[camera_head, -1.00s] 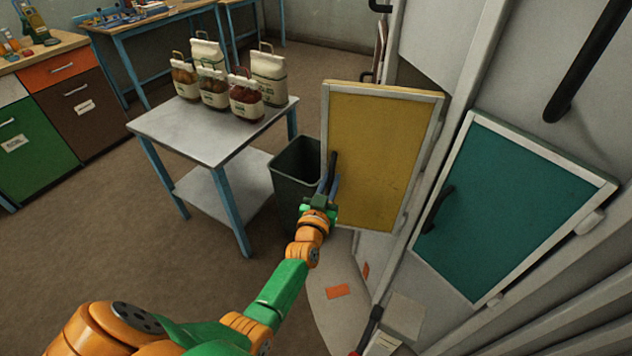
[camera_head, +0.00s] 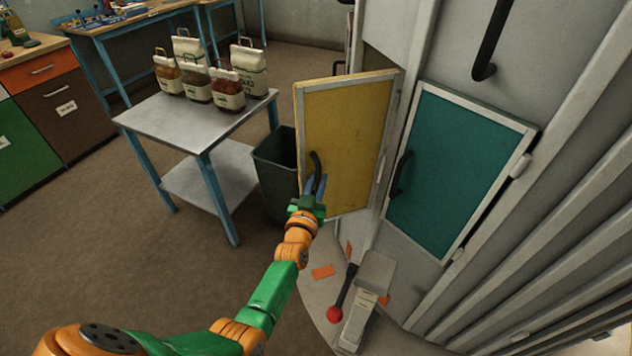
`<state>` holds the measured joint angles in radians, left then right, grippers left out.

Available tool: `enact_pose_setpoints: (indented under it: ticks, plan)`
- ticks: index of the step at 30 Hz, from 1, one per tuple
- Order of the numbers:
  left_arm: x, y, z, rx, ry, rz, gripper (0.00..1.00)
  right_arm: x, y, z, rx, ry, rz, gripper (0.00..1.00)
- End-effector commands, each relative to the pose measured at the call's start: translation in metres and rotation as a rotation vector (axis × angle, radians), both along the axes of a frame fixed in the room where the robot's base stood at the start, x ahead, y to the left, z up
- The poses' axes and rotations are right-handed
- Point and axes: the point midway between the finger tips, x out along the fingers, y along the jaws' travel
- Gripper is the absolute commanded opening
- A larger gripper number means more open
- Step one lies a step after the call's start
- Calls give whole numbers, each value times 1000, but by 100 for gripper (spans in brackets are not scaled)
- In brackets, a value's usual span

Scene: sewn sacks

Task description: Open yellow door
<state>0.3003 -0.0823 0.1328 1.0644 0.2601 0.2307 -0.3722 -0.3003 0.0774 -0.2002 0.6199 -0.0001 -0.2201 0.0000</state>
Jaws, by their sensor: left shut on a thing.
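The yellow door (camera_head: 345,135) has a pale frame and stands swung partly open from the grey cabinet. Its black handle (camera_head: 314,168) is on the door's left side. My left gripper (camera_head: 317,188) is shut on the lower part of that handle, with its arm reaching up from the bottom left. The gripper's fingers partly hide the handle. My right gripper is not in view.
A teal door (camera_head: 460,172) with a black handle is to the right. A dark bin (camera_head: 275,175) stands close behind the yellow door's left edge. A table (camera_head: 165,118) holds several sacks. A red-knobbed lever (camera_head: 335,314) is below.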

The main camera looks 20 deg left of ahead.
Motion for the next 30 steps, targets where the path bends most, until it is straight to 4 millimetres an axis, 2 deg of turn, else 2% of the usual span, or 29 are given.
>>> enact_pose_setpoints:
  ticks: [10,11,12,14,23,26,30]
  plan:
    - [1,-1,3,0,-6,-2,0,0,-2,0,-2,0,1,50]
    - [1,-1,3,0,-6,-2,25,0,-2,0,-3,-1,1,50]
    - [1,-1,3,0,-6,-2,36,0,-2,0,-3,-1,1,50]
    - [1,-1,2,0,-5,-2,50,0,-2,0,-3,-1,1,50]
    - [-1,-1,1,-1,-2,-1,50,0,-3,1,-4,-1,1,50]
    - [-10,-3,2,0,0,-1,50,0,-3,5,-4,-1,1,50]
    - [-34,-8,1,-1,1,-2,50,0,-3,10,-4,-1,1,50]
